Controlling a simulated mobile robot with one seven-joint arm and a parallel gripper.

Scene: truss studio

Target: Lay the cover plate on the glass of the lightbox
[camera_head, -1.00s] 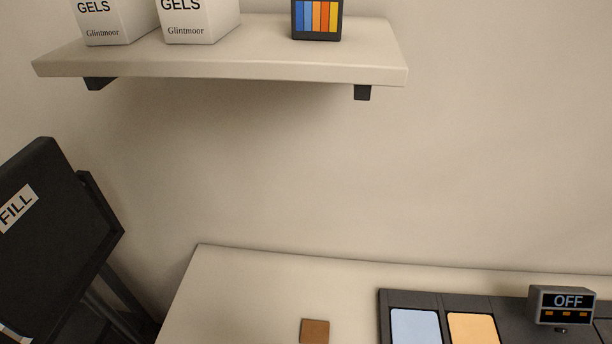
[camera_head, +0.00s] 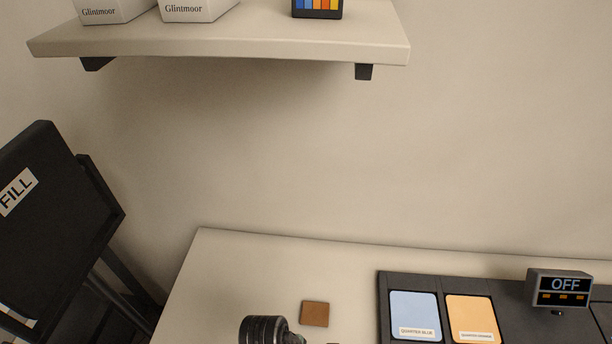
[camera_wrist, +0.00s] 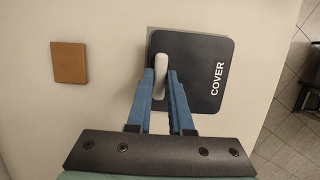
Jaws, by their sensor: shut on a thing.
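The cover plate (camera_wrist: 205,65) is a dark, rounded square marked COVER, with a pale upright handle (camera_wrist: 161,60). In the wrist view my gripper (camera_wrist: 160,75) has its blue fingers shut on this handle. The plate and the fingers are out of the head view, and the lightbox cannot be made out for certain there.
A brown square (camera_head: 315,313) lies on the pale table (camera_head: 220,275); it also shows in the wrist view (camera_wrist: 70,62). A shelf (camera_head: 220,40) hangs above. A black FILL panel (camera_head: 40,220) stands left.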

